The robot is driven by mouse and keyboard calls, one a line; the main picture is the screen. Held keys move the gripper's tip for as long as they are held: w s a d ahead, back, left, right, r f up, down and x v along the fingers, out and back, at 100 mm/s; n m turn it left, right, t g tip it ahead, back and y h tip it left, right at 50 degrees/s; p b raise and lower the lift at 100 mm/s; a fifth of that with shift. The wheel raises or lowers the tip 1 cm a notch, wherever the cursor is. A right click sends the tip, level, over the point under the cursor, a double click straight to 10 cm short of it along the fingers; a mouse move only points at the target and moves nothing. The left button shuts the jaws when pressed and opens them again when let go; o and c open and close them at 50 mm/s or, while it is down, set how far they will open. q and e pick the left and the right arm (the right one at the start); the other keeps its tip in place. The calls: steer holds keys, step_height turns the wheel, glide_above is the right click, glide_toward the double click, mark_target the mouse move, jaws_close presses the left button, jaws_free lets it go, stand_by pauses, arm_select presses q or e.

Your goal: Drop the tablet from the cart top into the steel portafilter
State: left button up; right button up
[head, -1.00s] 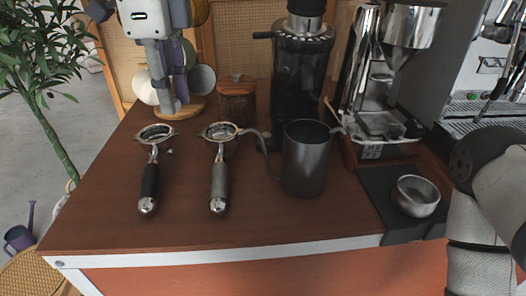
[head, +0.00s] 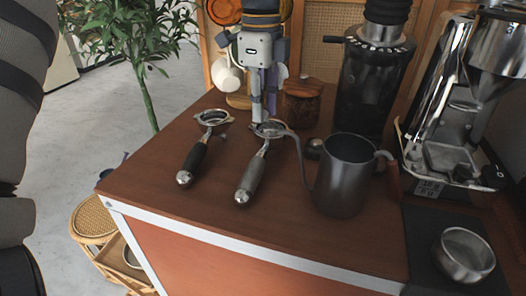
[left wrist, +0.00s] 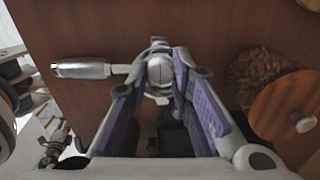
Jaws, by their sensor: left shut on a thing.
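The steel portafilter (head: 251,180), with a grey handle, lies on the cart top with its handle toward the front edge. My left gripper (head: 263,112) points down over its basket, at the far end, and partly hides it. In the left wrist view, the gripper (left wrist: 164,72) is shut on a small pale round tablet (left wrist: 160,69) with a line across it. The tablet is between the fingertips, over the basket; the portafilter's handle (left wrist: 82,69) runs left. I cannot tell the height of the tablet above the basket. My right gripper is out of view.
A black-handled portafilter (head: 193,162) lies left of the steel one. A dark kettle (head: 343,175) stands close on the right. A wooden-lidded jar (head: 302,102) and a grinder (head: 375,90) stand behind. The front of the cart top is clear.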

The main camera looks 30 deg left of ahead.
arm_select(q)
steer(key=shift+d+f, duration=0.1)
steer(key=shift+f, duration=0.6)
steer(key=o, duration=0.8)
step_height(320, 180, up, 12)
steer(key=shift+r, duration=0.1)
